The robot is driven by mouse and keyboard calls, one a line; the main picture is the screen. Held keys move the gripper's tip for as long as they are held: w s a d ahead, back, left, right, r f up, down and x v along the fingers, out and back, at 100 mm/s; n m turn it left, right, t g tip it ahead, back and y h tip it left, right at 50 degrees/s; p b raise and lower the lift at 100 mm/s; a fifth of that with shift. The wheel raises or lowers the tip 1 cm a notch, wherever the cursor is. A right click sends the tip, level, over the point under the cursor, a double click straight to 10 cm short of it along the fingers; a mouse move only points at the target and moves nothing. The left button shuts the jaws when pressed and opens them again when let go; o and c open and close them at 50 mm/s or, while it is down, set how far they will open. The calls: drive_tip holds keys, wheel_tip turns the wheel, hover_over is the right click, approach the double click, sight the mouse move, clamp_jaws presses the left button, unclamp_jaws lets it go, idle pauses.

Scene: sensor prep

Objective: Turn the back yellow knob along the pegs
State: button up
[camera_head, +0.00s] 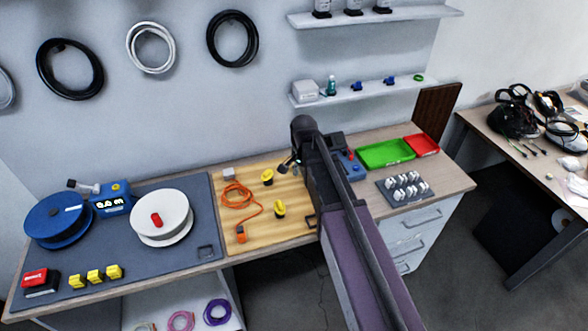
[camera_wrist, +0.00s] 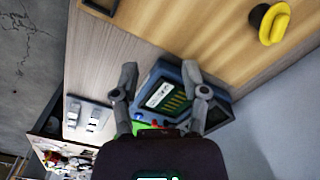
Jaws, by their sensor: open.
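Two yellow knobs sit on the light wooden board (camera_head: 228,190) in the head view. The back yellow knob (camera_head: 267,177) is farther from the front edge, and the front yellow knob (camera_head: 279,208) is nearer to it. My gripper (camera_head: 290,164) is above the board's back right part, to the right of the back knob and apart from it. In the wrist view my gripper (camera_wrist: 159,72) is open, with nothing held; a blue device (camera_wrist: 180,93) shows behind its fingers. One yellow knob (camera_wrist: 268,22) shows at the upper right there; I cannot tell which. The pegs are too small to make out.
An orange cable (camera_head: 240,196) lies left of the knobs. A white reel (camera_head: 161,217) and a blue reel (camera_head: 56,220) stand farther left. Green tray (camera_head: 385,153) and red tray (camera_head: 422,145) are on the right. A wall shelf (camera_head: 360,90) hangs above the bench.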

drive_tip(key=s+d+f+n+b, duration=0.3)
drive_tip(key=s+d, duration=0.1)
drive_tip(key=s, duration=0.2)
drive_tip(key=s+d+f+n+b, duration=0.2)
drive_tip(key=s+d+f+n, duration=0.1)
drive_tip(key=s, duration=0.4)
drive_tip(key=shift+d+n+b, duration=0.4)
drive_tip(key=shift+d+n, duration=0.1)
drive_tip(key=shift+d, duration=0.7)
drive_tip(key=shift+w, duration=0.1)
